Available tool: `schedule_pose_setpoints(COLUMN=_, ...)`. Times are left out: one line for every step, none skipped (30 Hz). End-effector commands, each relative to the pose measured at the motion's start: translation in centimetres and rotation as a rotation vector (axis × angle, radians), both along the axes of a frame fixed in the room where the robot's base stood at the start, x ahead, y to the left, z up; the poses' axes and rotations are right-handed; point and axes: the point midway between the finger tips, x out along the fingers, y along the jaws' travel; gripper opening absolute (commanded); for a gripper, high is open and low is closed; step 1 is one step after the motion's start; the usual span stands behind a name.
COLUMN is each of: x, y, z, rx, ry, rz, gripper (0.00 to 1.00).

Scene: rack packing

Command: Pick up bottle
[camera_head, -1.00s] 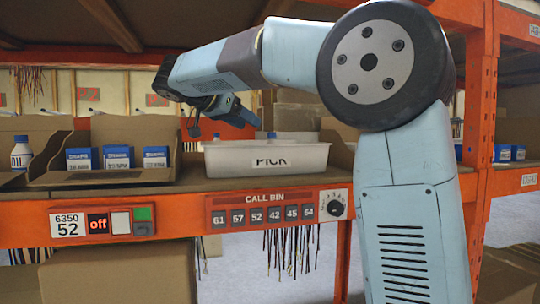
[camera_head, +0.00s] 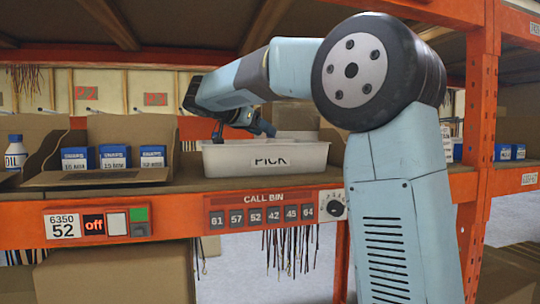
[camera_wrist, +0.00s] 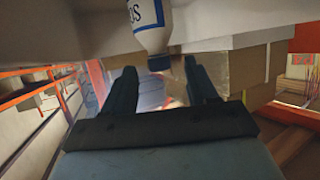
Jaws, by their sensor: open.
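A white bottle with blue lettering (camera_wrist: 148,22) shows at the top of the wrist view, appearing upside down. Its dark blue cap (camera_wrist: 158,62) lies between the two fingers of my gripper (camera_wrist: 160,75), with a gap on each side. My gripper is open and holds nothing. In the head view my gripper (camera_head: 243,131) points down over the white PICK bin (camera_head: 263,160). The bottle is not clearly visible there; the gripper and the bin wall hide that area.
Three blue boxes (camera_head: 114,157) stand in a cardboard bin left of the PICK bin. An oil bottle (camera_head: 15,153) stands at the far left. Cardboard boxes (camera_wrist: 250,60) flank the bottle in the wrist view. An orange rack post (camera_head: 481,150) rises at the right.

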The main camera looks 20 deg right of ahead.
Motion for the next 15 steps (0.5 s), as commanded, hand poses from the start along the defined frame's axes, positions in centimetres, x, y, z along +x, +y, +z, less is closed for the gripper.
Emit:
schedule_pose_setpoints(x=0.3, y=-0.7, z=-0.3, rx=-0.001, ry=0.001, rz=-0.003, gripper=0.57)
schedule_pose_setpoints(x=0.5, y=-1.1, z=-0.5, rx=-0.001, ry=0.001, rz=-0.004, gripper=0.57)
schedule_pose_setpoints(x=0.7, y=-1.6, z=-0.7, rx=-0.001, ry=0.001, rz=-0.004, gripper=0.57)
schedule_pose_setpoints(x=0.9, y=-1.9, z=-0.9, rx=-0.001, ry=0.001, rz=-0.003, gripper=0.57)
schedule_pose_setpoints(x=1.1, y=-2.3, z=-1.0, rx=0.0, ry=0.001, rz=-0.002, gripper=0.57)
schedule_pose_setpoints(x=1.3, y=-2.7, z=-1.2, rx=-0.001, ry=0.001, rz=-0.003, gripper=0.57)
schedule_pose_setpoints(x=1.4, y=-2.9, z=-1.3, rx=-0.001, ry=0.001, rz=-0.003, gripper=0.57)
schedule_pose_setpoints(x=1.5, y=-3.1, z=-1.5, rx=0.0, ry=0.001, rz=-0.002, gripper=0.57)
schedule_pose_setpoints(x=1.7, y=-3.3, z=-1.6, rx=-0.001, ry=0.001, rz=-0.001, gripper=0.57)
schedule_pose_setpoints(x=1.7, y=-3.4, z=-1.6, rx=-0.001, ry=0.001, rz=-0.001, gripper=0.57)
schedule_pose_setpoints(x=1.8, y=-3.5, z=-1.7, rx=-0.001, ry=0.001, rz=-0.001, gripper=0.57)
schedule_pose_setpoints(x=1.8, y=-3.6, z=-1.7, rx=-0.001, ry=0.001, rz=-0.001, gripper=0.57)
schedule_pose_setpoints(x=1.8, y=-3.6, z=-1.7, rx=0.0, ry=0.0, rz=0.0, gripper=0.57)
schedule_pose_setpoints(x=1.8, y=-3.6, z=-1.7, rx=0.0, ry=0.0, rz=0.0, gripper=0.57)
schedule_pose_setpoints(x=1.8, y=-3.6, z=-1.7, rx=0.0, ry=0.0, rz=0.0, gripper=0.57)
